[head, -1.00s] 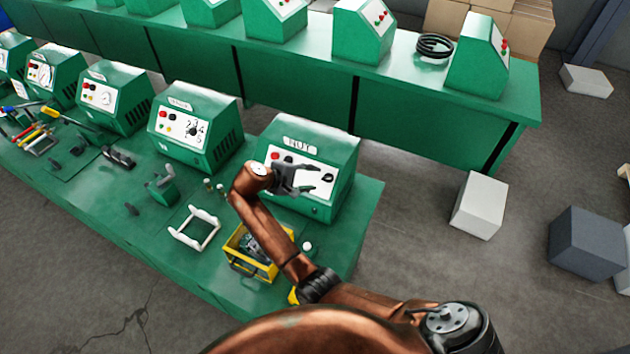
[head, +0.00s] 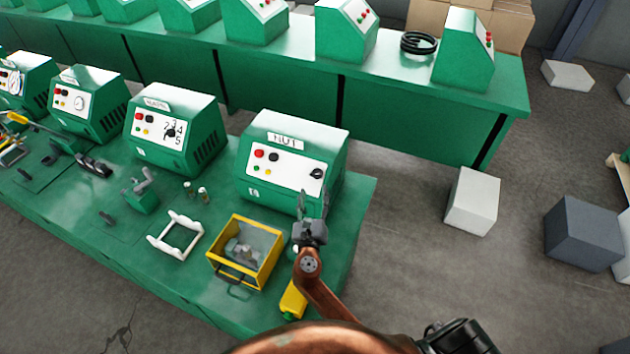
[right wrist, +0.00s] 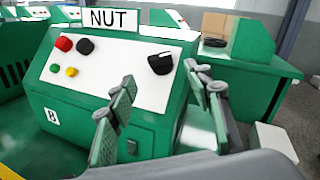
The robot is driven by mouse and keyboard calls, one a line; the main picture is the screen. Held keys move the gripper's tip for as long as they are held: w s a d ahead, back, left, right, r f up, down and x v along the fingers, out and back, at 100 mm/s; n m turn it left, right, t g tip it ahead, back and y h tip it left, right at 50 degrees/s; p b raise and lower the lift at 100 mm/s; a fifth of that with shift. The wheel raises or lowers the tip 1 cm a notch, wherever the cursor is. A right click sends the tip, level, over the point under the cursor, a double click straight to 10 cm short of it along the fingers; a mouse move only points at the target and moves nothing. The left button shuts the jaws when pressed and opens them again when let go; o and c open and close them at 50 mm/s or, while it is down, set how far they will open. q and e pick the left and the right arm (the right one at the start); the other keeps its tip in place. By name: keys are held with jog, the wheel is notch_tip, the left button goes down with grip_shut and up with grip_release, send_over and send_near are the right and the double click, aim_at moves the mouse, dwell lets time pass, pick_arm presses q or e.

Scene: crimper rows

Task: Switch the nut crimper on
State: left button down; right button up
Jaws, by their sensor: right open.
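The nut crimper (head: 290,160) is a green box with a white panel and a "NUT" label, at the right end of the front table in the head view. Its panel has a red and a black button on top, a green and a yellow one below, and a black rotary knob (head: 317,174) at the right. The knob also shows in the right wrist view (right wrist: 160,63). My right gripper (head: 314,200) is open and empty, in front of the panel's right part, below the knob. In the right wrist view its fingers (right wrist: 160,95) stand apart, the knob above and between them. My left gripper is not in view.
A yellow-framed bin (head: 245,252) with parts, a white frame (head: 176,235) and a yellow bottle (head: 293,300) lie on the green table before the crimper. Another labelled machine (head: 173,132) stands to its left. Grey and white blocks lie on the floor at right.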

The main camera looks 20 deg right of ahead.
aim_at(315, 176)
jog(key=x, duration=0.7)
jog(key=shift+w+d, duration=0.2)
jog(key=shift+c, duration=0.5)
jog(key=c, duration=1)
jog(key=m+h+b, duration=0.1)
jog(key=m+g+h+b, duration=0.1)
jog(key=m, duration=0.1)
jog(key=m+h+b, duration=0.1)
jog(key=shift+w+a+f+g, duration=0.15)
jog(key=shift+a+f+g, duration=0.1)
jog(key=shift+f+g, duration=0.15)
jog(key=shift+m+g+h+b, duration=0.3)
jog(key=shift+m+h+b, duration=0.3)
jog(key=shift+m, duration=0.3)
jog(key=shift+r+m+g+h, duration=0.25)
jog(key=shift+m+g+h, duration=0.3)
jog(key=shift+m, duration=0.55)
jog(key=shift+c, duration=0.2)
